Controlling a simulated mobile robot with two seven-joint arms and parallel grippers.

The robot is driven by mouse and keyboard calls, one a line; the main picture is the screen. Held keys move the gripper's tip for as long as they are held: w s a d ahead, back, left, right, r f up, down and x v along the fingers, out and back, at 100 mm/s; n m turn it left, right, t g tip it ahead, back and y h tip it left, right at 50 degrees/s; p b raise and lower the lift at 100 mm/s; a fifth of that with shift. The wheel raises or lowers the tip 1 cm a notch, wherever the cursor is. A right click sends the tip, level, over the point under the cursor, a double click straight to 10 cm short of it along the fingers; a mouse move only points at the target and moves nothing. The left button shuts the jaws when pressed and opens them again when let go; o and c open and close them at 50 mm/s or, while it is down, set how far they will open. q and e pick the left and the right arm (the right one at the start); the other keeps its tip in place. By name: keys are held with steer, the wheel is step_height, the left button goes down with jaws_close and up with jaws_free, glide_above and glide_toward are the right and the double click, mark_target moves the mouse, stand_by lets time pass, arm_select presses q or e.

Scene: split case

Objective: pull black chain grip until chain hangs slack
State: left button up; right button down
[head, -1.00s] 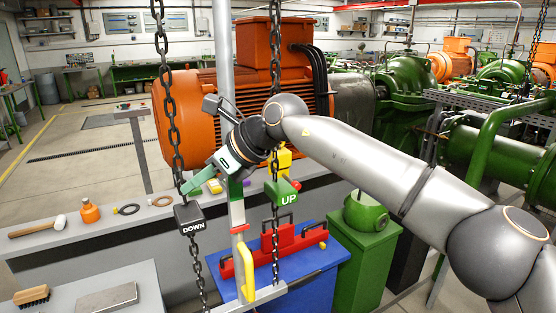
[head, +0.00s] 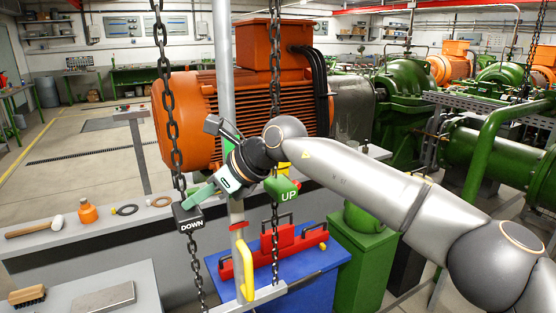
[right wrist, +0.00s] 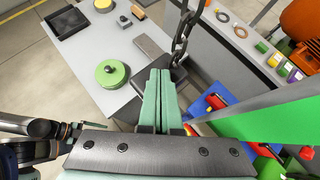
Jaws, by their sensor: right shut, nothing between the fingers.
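The black chain grip marked DOWN (head: 188,218) hangs on the left dark chain (head: 168,110), above the bench edge. My right gripper (head: 188,203) is shut and empty, its green fingertips at the top of the black grip; I cannot tell whether they touch. In the right wrist view the shut fingers (right wrist: 157,85) point at the black grip (right wrist: 178,76), which they partly hide. The chain (right wrist: 184,35) rises from it. A green grip marked UP (head: 281,189) hangs on the right chain. A dark gripper-like part, probably my left gripper (right wrist: 72,130), shows at the left; its jaws are unclear.
A grey post (head: 227,100) with a yellow handle (head: 245,270) stands between the chains. The bench holds a mallet (head: 35,227), orange bottle (head: 88,212) and rings.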

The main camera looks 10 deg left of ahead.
steer(key=shift+f+b, duration=3.2)
steer(key=shift+f, duration=1.7)
steer(key=shift+r+p, duration=3.8)
steer(key=shift+r, duration=1.45)
steer(key=shift+f, duration=0.2)
